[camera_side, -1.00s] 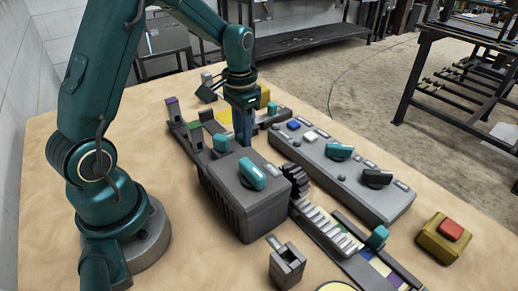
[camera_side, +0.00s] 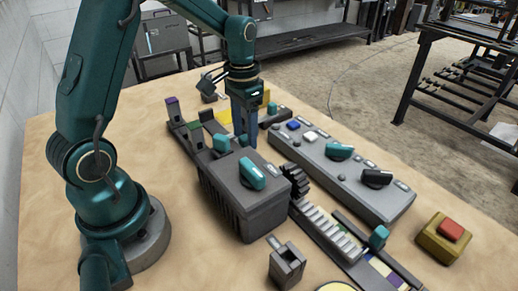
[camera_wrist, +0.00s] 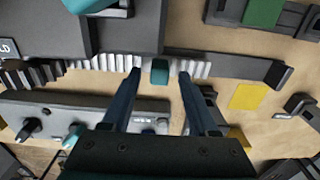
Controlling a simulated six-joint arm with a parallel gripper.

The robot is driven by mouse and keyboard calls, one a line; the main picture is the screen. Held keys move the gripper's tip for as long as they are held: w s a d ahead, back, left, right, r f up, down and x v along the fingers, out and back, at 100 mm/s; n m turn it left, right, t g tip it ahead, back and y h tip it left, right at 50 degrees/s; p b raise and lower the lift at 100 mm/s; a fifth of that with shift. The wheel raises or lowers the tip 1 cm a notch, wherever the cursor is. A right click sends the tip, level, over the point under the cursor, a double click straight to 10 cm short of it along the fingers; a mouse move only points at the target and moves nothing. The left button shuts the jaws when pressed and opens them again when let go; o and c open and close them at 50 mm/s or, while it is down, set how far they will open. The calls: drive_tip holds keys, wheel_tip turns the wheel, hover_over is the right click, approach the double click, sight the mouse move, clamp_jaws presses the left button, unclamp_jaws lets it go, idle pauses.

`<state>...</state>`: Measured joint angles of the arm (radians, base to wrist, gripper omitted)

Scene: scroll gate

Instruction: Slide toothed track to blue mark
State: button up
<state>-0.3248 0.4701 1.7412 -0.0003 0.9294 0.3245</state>
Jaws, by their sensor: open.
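The toothed track (camera_side: 325,222) is a pale toothed bar running behind the dark grey gear housing (camera_side: 240,205). In the wrist view its teeth (camera_wrist: 105,63) run across the picture. A teal peg (camera_wrist: 160,72) stands on the track between my fingers. My gripper (camera_side: 246,140) is open, pointing down behind the housing; in the wrist view its fingertips (camera_wrist: 160,73) lie on either side of the peg with gaps. A strip of coloured patches (camera_side: 380,265) lies by the track's near end; I cannot clearly pick out the blue mark there.
A grey control panel (camera_side: 345,175) with knobs and buttons runs beside the track. A second rail with a teal slider (camera_side: 221,143) lies left. A red button (camera_side: 451,229) on a yellow box and a small grey block (camera_side: 287,268) stand in front. Open table lies at the front left.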

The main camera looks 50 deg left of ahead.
drive_tip(key=shift+r, duration=1.75)
drive_tip(key=shift+w+d+r, duration=0.1)
drive_tip(key=shift+d+r, duration=0.05)
drive_tip(key=shift+r, duration=0.05)
drive_tip(key=s+d+r+m+t, duration=0.1)
drive_tip(key=s+d+r+t, duration=0.4)
drive_tip(key=r, duration=0.4)
drive_tip(key=s+d+f+n, duration=0.1)
drive_tip(key=s+d, duration=0.3)
drive_tip(key=s, duration=0.4)
drive_tip(key=shift+s+f+t, duration=0.2)
drive_tip(key=shift+f+t, duration=0.1)
drive_tip(key=shift+f, duration=0.6)
